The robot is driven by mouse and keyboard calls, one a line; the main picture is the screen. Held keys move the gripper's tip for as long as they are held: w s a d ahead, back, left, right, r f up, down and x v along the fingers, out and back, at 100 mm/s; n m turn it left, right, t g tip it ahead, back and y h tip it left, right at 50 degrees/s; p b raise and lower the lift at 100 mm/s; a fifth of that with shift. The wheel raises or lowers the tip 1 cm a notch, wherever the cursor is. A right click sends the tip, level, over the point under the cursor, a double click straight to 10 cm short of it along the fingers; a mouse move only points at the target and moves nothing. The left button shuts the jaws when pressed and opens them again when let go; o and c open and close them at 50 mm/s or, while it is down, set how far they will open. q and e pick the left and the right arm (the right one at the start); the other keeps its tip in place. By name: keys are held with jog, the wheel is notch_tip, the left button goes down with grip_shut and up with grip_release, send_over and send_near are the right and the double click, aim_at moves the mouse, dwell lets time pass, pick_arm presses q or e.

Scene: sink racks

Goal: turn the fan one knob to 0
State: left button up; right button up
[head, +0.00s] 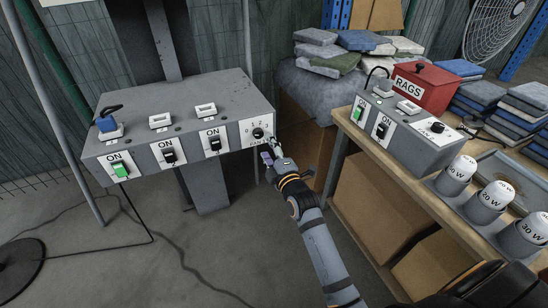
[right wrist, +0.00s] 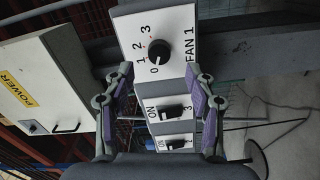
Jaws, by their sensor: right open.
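The fan one knob (head: 258,133) is a round black dial on a white plate at the right end of the grey switch box's front. In the right wrist view the knob (right wrist: 159,50) has the numbers 0 to 3 around one side and the label FAN 1. I cannot tell surely which number it points at. My right gripper (head: 269,153) is just in front of the plate, at its lower right in the head view. In the right wrist view the gripper (right wrist: 160,82) is open and empty, its purple-padded fingers apart with the knob beyond them. My left gripper is out of view.
The grey switch box (head: 226,97) also carries several ON switches, one of them green. To the right a wooden bench (head: 403,155) holds a second control box (head: 393,137), a red RAGS bin (head: 422,85) and white-topped bulbs. Folded cloths lie behind. A metal pole stands left.

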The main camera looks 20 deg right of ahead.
jog(key=s, duration=0.6)
jog(key=shift+d, duration=0.1)
notch_tip(320, 180, down, 19)
jog(key=s+m+g, duration=0.3)
jog(key=m+g, duration=0.1)
jog(key=g, duration=0.1)
jog(key=s+d+f+m+g, duration=0.2)
jog(key=s+f+m+g, duration=0.2)
jog(key=s+f, duration=0.6)
jog(key=s+d+f+m+g, duration=0.25)
jog(key=s+f, duration=0.25)
jog(key=f, duration=0.8)
jog(key=s+d+f+m+g+h, duration=0.1)
jog(key=s+f+m+g, duration=0.15)
jog(key=s+f, duration=0.35)
jog(key=s+d+f+m+g, duration=0.2)
jog(key=s+f+m, duration=0.1)
jog(key=s, duration=0.6)
pick_arm(q)
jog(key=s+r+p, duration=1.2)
jog(key=p, duration=0.8)
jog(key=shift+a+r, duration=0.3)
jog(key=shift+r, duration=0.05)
pick_arm(e)
jog(key=s+r, duration=1.1)
jog(key=r, duration=0.1)
jog(key=shift+r+g, duration=0.35)
jog(key=shift+g, duration=0.05)
